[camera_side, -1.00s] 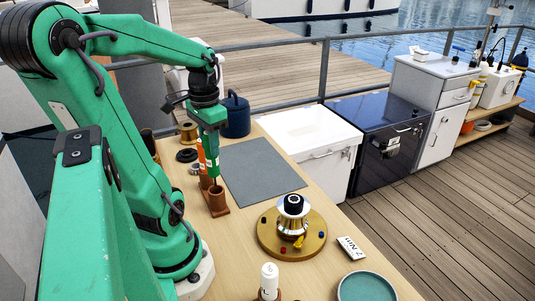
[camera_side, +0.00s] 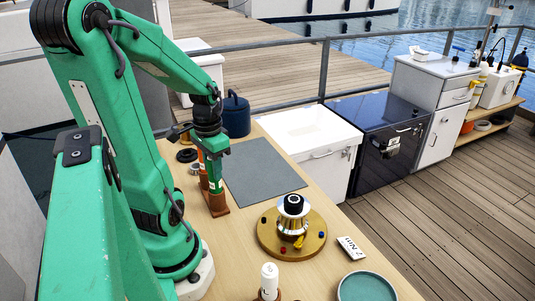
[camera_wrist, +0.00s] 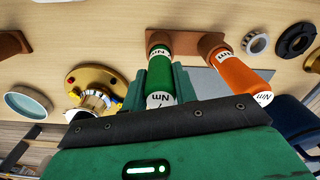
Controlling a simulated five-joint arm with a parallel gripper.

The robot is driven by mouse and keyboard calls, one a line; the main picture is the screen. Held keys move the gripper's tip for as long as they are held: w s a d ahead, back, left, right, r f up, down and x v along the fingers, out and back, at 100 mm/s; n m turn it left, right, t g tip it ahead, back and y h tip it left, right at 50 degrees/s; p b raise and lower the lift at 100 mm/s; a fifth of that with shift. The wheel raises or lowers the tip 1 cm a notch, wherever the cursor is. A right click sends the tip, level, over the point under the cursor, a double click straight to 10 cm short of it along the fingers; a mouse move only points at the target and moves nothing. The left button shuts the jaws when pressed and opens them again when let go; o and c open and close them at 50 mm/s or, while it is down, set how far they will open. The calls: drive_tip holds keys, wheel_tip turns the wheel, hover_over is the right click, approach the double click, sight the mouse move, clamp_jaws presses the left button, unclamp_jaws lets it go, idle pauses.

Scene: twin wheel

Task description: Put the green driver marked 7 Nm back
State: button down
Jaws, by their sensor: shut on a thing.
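The green driver (camera_side: 215,186) stands upright in my gripper (camera_side: 214,168). Its lower end is at the brown holder (camera_side: 218,209) and seems to be inside a socket; how deep it sits is hidden. In the wrist view the green driver (camera_wrist: 160,72) lies between the jaws of my gripper (camera_wrist: 160,84), with its far end at the brown holder (camera_wrist: 185,40). A white band with "Nm" shows on its near end; the number cannot be read. The orange driver (camera_wrist: 243,77) stands in the same holder beside it, also partly visible in the side view (camera_side: 203,171).
A brass round base with a silver hub (camera_side: 291,232) stands to the right. A white tag (camera_side: 351,247), a teal dish (camera_side: 366,288) and a white-topped driver (camera_side: 269,280) are near the front. The grey mat (camera_side: 264,172) is bare.

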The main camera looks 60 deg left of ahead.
drive_tip(key=shift+f, duration=0.2)
drive_tip(key=c, duration=1.1)
unclamp_jaws()
drive_tip(key=shift+r, duration=0.1)
wheel_tip(320, 180, up, 12)
drive_tip(key=shift+r, duration=0.1)
